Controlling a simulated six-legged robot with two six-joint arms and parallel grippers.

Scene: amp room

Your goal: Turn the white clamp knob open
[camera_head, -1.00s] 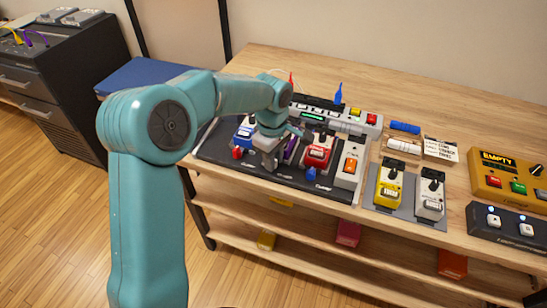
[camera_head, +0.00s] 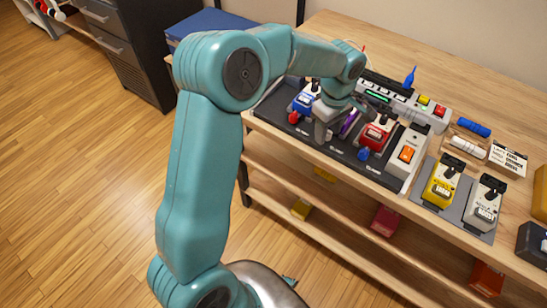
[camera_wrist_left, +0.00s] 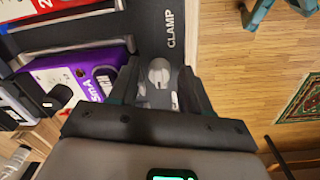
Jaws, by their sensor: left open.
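The white clamp knob (camera_wrist_left: 159,72) shows in the left wrist view, on the dark pedalboard (camera_wrist_left: 165,20) beside the printed word CLAMP. My left gripper (camera_wrist_left: 160,84) is open, with one finger on each side of the knob. I cannot tell whether the fingers touch it. In the head view my left gripper (camera_head: 326,124) points down at the front edge of the pedalboard (camera_head: 345,151), between the blue pedal (camera_head: 304,103) and the red pedal (camera_head: 375,136). The knob is hidden behind the gripper there. My right gripper is not in view.
A purple pedal (camera_wrist_left: 85,78) sits close beside the left finger in the wrist view. Yellow (camera_head: 441,185) and white (camera_head: 486,203) pedals stand to the right on the wooden bench (camera_head: 340,32). Open floor (camera_head: 90,200) lies in front of the bench.

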